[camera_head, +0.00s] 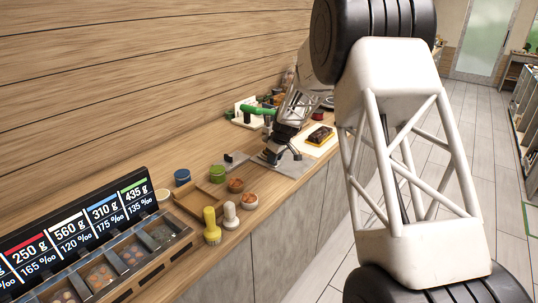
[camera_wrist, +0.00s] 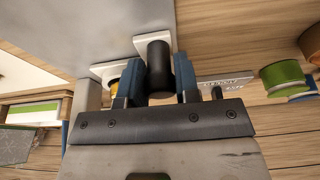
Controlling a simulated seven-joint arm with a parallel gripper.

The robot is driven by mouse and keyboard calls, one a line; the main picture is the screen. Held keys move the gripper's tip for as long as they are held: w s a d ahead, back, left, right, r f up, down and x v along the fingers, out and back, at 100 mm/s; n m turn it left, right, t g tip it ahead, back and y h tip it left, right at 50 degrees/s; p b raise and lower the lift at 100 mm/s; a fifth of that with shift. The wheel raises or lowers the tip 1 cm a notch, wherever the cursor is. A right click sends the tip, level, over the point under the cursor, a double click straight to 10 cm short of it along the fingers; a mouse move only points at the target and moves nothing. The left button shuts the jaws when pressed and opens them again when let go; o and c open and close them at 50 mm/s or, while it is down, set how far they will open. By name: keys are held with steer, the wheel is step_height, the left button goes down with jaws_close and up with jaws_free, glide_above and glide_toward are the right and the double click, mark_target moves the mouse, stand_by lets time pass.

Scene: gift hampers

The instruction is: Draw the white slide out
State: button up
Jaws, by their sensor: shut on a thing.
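A white slide (camera_wrist: 140,42) shows at the edge of a grey plate (camera_wrist: 110,30) in the wrist view, with a black round knob (camera_wrist: 158,62) standing from it. My gripper (camera_wrist: 159,80) has its two blue fingers on either side of this knob and is shut on it. A second white piece (camera_wrist: 102,70) with a yellow knob (camera_wrist: 115,83) lies to the left, partly hidden by the left finger. In the head view my gripper (camera_head: 271,155) is low over the grey plate (camera_head: 291,168) on the counter; the slide cannot be made out there.
In the head view, a yellow-topped shaker (camera_head: 211,226), a white shaker (camera_head: 230,216), small bowls (camera_head: 236,185) and a blue jar (camera_head: 182,177) stand left of my gripper. A cutting board (camera_head: 318,142) with a dark block lies to the right. A green roll (camera_wrist: 282,74) shows right in the wrist view.

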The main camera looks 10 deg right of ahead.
steer(key=shift+s+d, duration=3.35)
steer(key=shift+d, duration=0.05)
steer(key=o, duration=0.8)
steer(key=shift+r, duration=0.1)
steer(key=shift+r, duration=3.4)
steer(key=shift+r, duration=0.15)
steer(key=shift+v, duration=3.75)
